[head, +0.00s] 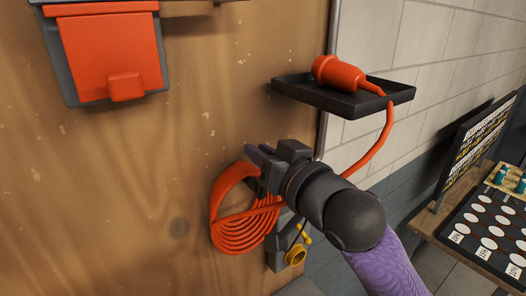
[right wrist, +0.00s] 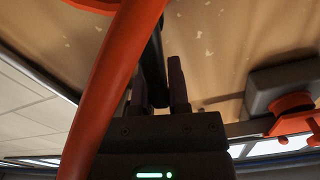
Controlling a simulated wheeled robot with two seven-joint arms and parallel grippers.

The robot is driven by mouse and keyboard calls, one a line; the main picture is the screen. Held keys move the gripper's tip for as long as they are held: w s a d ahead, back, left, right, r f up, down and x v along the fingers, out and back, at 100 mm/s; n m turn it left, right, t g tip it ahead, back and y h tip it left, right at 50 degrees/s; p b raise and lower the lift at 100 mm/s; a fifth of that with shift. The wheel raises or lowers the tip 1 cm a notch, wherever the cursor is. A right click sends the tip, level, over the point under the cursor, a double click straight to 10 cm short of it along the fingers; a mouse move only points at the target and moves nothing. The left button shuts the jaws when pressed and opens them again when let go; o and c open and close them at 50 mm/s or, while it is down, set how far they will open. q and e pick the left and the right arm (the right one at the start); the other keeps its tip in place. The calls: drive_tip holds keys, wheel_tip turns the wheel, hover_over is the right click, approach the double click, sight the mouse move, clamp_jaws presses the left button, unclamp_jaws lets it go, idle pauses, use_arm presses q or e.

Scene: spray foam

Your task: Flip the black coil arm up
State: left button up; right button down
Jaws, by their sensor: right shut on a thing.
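An orange coiled hose (head: 243,230) hangs on the wooden wall, left of my right arm. My right gripper (head: 260,156) is at the upper right of the coil, its fingers pointing towards the wall. In the right wrist view, the fingers (right wrist: 163,85) are closed about a dark bar, the black coil arm (right wrist: 152,65). In the head view my gripper and wrist hide most of the arm. An orange hose (right wrist: 113,85) runs close in front of the wrist camera. My left gripper is not in view.
A black shelf (head: 340,101) holds an orange nozzle (head: 338,73), whose hose hangs down by my wrist. A dark bracket with a yellow fitting (head: 295,256) sits below the gripper. A red box (head: 110,45) is at upper left. A table with a board stands right.

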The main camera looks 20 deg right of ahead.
drive_tip(key=shift+s+a+r+n+p, duration=0.1)
drive_tip(key=shift+a+r+n+p, duration=0.15)
drive_tip(key=shift+n+p, duration=0.35)
drive_tip(key=shift+s+a+r+n+p, duration=0.1)
drive_tip(key=shift+a+n+p, duration=0.2)
drive_tip(key=shift+n+p, duration=0.3)
drive_tip(key=shift+a+f+n, duration=0.1)
drive_tip(key=shift+f+n, duration=0.05)
drive_tip(key=shift+n, duration=0.15)
drive_tip(key=shift+f, duration=0.1)
drive_tip(key=c, duration=0.6)
unclamp_jaws()
